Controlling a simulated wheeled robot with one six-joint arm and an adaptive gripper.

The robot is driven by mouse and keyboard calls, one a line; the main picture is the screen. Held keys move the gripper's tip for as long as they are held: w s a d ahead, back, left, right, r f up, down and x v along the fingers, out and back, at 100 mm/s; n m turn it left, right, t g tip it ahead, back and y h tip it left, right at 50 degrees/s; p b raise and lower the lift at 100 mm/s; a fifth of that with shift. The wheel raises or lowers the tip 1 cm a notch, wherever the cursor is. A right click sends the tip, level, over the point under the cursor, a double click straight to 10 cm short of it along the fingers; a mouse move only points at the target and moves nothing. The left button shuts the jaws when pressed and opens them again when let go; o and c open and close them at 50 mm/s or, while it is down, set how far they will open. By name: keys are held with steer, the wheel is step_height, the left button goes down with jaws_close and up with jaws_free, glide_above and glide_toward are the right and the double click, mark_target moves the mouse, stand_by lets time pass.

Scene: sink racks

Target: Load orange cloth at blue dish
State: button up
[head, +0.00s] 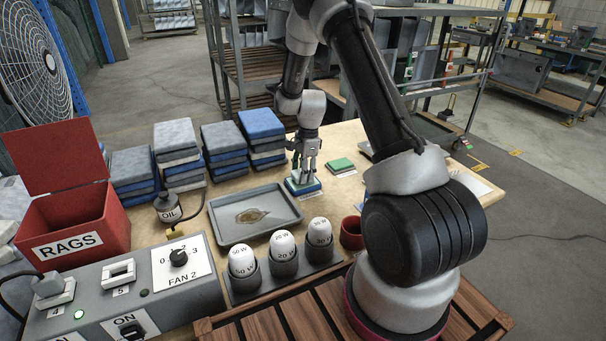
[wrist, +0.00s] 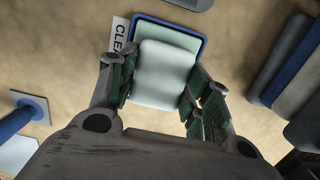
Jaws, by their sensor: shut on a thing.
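My gripper (head: 305,168) points down over a small blue-edged dish (head: 303,188) on the table. The cloth covers much of the blue dish (wrist: 203,42), whose inside looks pale green. I cannot tell whether the cloth touches the dish. No orange cloth shows in either view.
A label (wrist: 119,38) lies beside the dish. Folded stacks (head: 263,138) stand left, with a stained tray (head: 254,213), bulbs in holders (head: 283,246), a red cup (head: 351,233) and a red RAGS bin (head: 72,228) nearer.

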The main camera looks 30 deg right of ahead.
steer(key=shift+r, duration=3.05)
